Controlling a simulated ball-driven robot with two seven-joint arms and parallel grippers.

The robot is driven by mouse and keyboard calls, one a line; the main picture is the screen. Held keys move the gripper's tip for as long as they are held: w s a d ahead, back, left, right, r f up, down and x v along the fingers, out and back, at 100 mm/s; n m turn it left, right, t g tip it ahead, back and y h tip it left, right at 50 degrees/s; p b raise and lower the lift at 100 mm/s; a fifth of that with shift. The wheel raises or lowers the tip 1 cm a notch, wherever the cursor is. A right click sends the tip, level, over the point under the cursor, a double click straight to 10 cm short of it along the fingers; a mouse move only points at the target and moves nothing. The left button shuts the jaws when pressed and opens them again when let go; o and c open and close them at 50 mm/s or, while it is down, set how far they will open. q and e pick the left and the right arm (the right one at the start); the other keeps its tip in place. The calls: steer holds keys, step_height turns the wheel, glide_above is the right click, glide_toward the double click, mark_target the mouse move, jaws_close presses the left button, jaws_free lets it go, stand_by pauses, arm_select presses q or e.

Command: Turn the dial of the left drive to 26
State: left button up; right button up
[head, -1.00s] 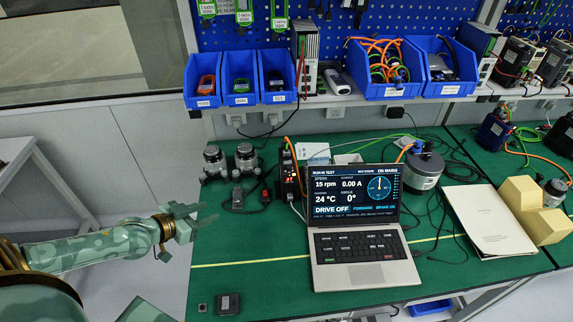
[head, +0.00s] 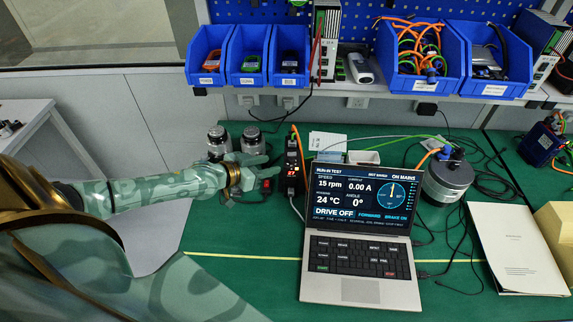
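A narrow black drive unit (head: 293,172) with a small lit red display stands just left of the laptop. Its dial is too small to make out, and the display digits cannot be read. My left gripper (head: 270,166) is just left of this drive, pointing at it, with its fingers apart and nothing seen between them. I cannot tell whether a fingertip touches the drive. The laptop (head: 361,220) shows 15 rpm, 0.00 A, 24 °C, 0° and DRIVE OFF. My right gripper is not in view.
Two dark cylindrical motors with silvery tops (head: 219,140) stand behind my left gripper. A round grey motor (head: 447,178) with cables is right of the laptop, beside a paper booklet (head: 517,245). Blue bins (head: 427,65) sit on the shelf.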

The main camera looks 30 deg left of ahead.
mark_target(289, 160)
arm_select(q)
steer(key=b+x, duration=0.2)
steer(key=x, duration=0.4)
steer(key=shift+w+f, duration=0.2)
steer(key=shift+f, duration=0.05)
steer(key=shift+w+d+f, duration=0.1)
steer(key=shift+w+d, duration=0.1)
steer(key=shift+w, duration=0.15)
steer(key=shift+c, duration=0.7)
jaws_close()
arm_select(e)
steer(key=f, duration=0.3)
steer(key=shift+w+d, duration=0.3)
